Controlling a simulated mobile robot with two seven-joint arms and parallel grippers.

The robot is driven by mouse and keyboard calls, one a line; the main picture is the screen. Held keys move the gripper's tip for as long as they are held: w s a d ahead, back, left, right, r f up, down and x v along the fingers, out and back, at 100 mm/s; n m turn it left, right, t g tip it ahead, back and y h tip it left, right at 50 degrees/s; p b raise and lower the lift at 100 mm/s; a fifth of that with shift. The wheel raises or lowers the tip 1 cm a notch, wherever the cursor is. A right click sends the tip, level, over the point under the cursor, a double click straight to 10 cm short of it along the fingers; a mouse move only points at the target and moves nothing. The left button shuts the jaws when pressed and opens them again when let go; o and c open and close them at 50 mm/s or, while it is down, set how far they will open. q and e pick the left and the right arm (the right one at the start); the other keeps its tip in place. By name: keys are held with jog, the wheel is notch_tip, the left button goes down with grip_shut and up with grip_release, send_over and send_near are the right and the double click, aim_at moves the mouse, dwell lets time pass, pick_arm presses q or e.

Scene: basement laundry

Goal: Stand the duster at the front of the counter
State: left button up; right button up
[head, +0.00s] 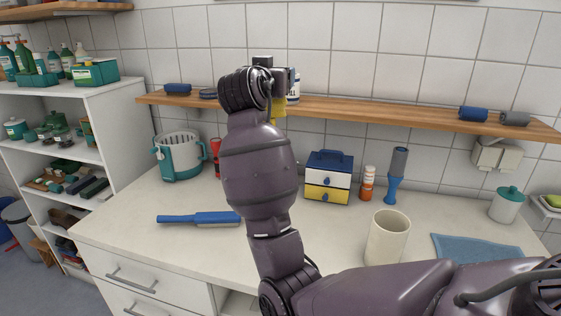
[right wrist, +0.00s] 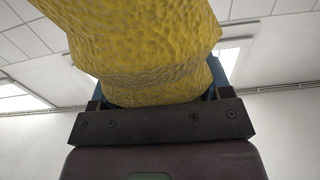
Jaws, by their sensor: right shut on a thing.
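My right arm rises across the middle of the head view, and its gripper (head: 281,83) is up in front of the wall shelf. It is shut on a yellow, dimpled thing, which I take to be the duster (right wrist: 140,45). The duster fills the top of the right wrist view, and a small yellow part (head: 279,108) shows below the gripper in the head view. Most of it is hidden there by my wrist. The white counter (head: 140,235) is below; my arm covers part of its front. My left gripper is out of view.
On the counter are a teal-and-white bucket (head: 179,158), a blue brush (head: 190,218), a small drawer box (head: 328,180), a blue-grey torch-like thing (head: 396,178), a beige cup (head: 387,240) and a blue cloth (head: 478,247). The front left of the counter is bare.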

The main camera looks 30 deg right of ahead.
notch_tip(320, 180, down, 16)
jog(key=shift+b, duration=0.45)
jog(key=shift+f, duration=0.3)
jog(key=shift+c, duration=0.5)
jog(key=shift+f, duration=0.1)
jog(key=c, duration=0.4)
jog(key=o, duration=1.7)
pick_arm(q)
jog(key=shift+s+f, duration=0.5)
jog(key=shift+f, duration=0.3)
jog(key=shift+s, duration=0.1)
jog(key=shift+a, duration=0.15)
pick_arm(e)
jog(key=shift+s, duration=0.1)
